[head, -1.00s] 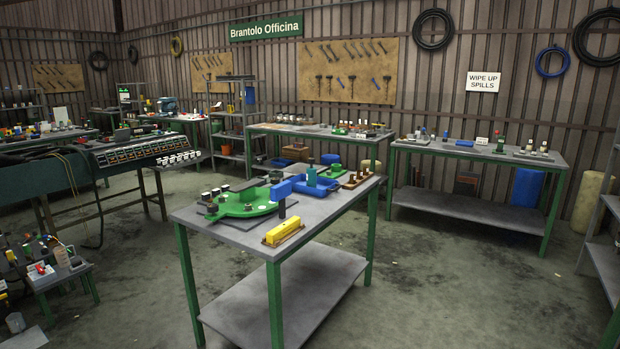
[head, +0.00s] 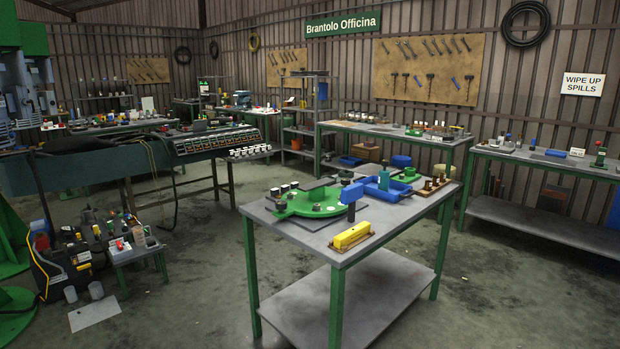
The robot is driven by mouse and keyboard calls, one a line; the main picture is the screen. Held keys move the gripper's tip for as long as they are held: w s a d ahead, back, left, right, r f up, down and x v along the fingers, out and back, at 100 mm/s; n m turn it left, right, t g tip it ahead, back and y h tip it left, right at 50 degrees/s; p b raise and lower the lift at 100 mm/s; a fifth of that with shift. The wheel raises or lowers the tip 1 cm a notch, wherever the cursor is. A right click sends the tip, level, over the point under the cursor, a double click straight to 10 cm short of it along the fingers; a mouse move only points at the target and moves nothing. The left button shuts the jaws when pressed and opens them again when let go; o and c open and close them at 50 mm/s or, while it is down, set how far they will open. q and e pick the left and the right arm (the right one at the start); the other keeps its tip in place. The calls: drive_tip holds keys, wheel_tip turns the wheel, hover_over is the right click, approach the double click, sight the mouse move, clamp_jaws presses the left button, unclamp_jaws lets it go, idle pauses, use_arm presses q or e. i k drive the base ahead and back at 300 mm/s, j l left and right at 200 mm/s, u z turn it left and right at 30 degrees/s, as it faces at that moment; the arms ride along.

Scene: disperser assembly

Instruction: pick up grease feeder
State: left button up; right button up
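Neither of my grippers is in view. I cannot tell for certain which object is the grease feeder. On the near table (head: 310,243) a yellow block (head: 351,234) lies in a brown holder near the front edge. Behind it stands a dark post with a blue block-shaped head (head: 352,192). A green plate (head: 313,208) with several small dark and metal parts sits to the left. A blue tray (head: 388,190) holds a teal bottle-like part (head: 384,176). A wooden block (head: 434,186) with several brown parts is at the right.
A conveyor-like bench (head: 100,158) with a row of white-and-black parts is at left. A low stool (head: 138,253) with small items and a cluttered dark bin (head: 72,262) stand in front of it. More workbenches (head: 395,132) line the back wall. The floor around the near table looks clear.

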sight(384, 176)
drive_tip(key=i+l+u, duration=0.55)
drive_tip(key=l, duration=0.25)
drive_tip(key=i+l+u, duration=0.2)
drive_tip(key=l, duration=0.15)
drive_tip(key=i+l+u, duration=0.15)
drive_tip(key=l, duration=0.15)
drive_tip(key=i+l+u, duration=0.2)
drive_tip(key=l, duration=0.2)
drive_tip(key=l+u, duration=0.2)
drive_tip(key=l, duration=0.15)
